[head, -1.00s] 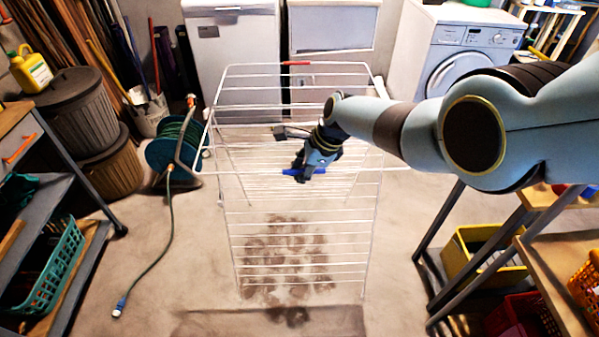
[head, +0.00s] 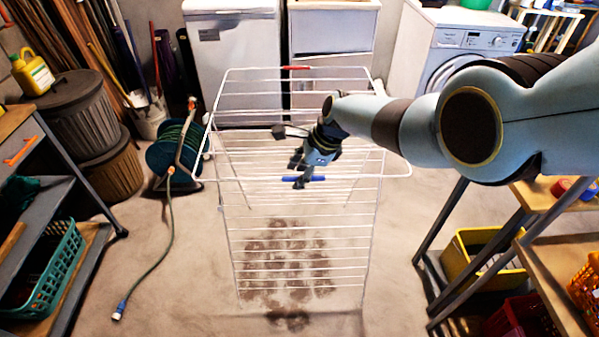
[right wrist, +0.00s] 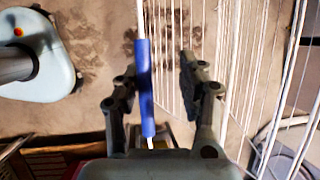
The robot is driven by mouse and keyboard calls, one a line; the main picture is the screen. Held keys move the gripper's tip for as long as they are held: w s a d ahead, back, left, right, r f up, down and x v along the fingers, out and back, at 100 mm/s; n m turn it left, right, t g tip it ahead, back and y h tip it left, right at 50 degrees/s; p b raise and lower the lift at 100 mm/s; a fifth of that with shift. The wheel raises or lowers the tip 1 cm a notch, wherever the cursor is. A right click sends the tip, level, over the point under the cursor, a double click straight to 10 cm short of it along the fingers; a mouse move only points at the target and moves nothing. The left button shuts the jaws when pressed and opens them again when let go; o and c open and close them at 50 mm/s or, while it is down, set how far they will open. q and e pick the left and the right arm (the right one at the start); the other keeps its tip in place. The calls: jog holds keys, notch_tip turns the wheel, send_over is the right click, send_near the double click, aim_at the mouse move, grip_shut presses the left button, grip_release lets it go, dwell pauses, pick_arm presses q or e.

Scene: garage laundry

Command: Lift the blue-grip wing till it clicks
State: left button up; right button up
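The white wire drying rack (head: 370,235) stands in the middle of the floor. Its near wing carries a blue grip (head: 318,178) on the outer bar, which sticks out toward me. I cannot tell whether the wing is locked. My right gripper (head: 302,170) is over the blue grip. In the right wrist view the blue grip (right wrist: 145,88) runs between the fingers of the right gripper (right wrist: 160,68), closer to the left finger. The fingers stand apart, with a gap at the right finger. My left gripper is not in view.
A red grip (head: 295,68) marks the rack's far bar. A hose reel (head: 172,150) stands close at the rack's left, its hose on the floor. A shelf with a yellow crate (head: 470,262) is at the right, a workbench with a green basket (head: 55,265) at the left.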

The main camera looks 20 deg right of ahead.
jog(key=v, duration=1.2)
dwell(0.4)
